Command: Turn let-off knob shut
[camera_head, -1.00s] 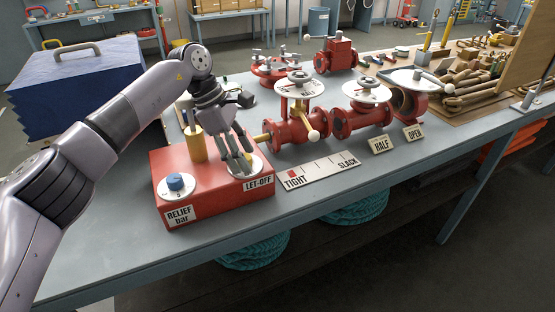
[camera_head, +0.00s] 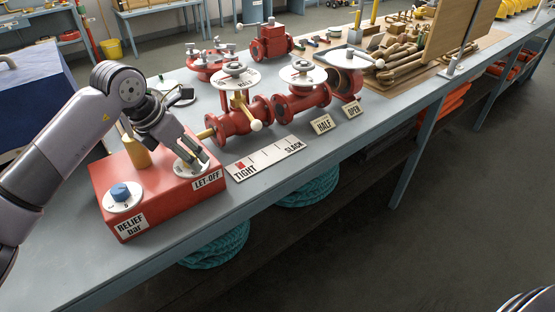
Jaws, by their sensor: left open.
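A red box (camera_head: 165,196) stands at the left of the bench, with signs reading RELIEF bar (camera_head: 131,226) and LET-OFF (camera_head: 207,180). The blue relief knob (camera_head: 120,192) sits on a white dial at its front left. A white let-off dial (camera_head: 179,169) lies on top near the LET-OFF sign. My left gripper (camera_head: 193,160) is open, pointing down with its fingers at that dial. The fingers hide the let-off knob, so I cannot tell whether they touch it. My right gripper is out of view.
A yellow post (camera_head: 137,152) rises from the box beside my gripper. Red valves with white handwheels (camera_head: 234,75) stand to the right. A TIGHT-SLACK scale (camera_head: 266,158) and HALF (camera_head: 321,124) and OPEN (camera_head: 353,110) signs lie along the bench. A blue case (camera_head: 38,88) is at far left.

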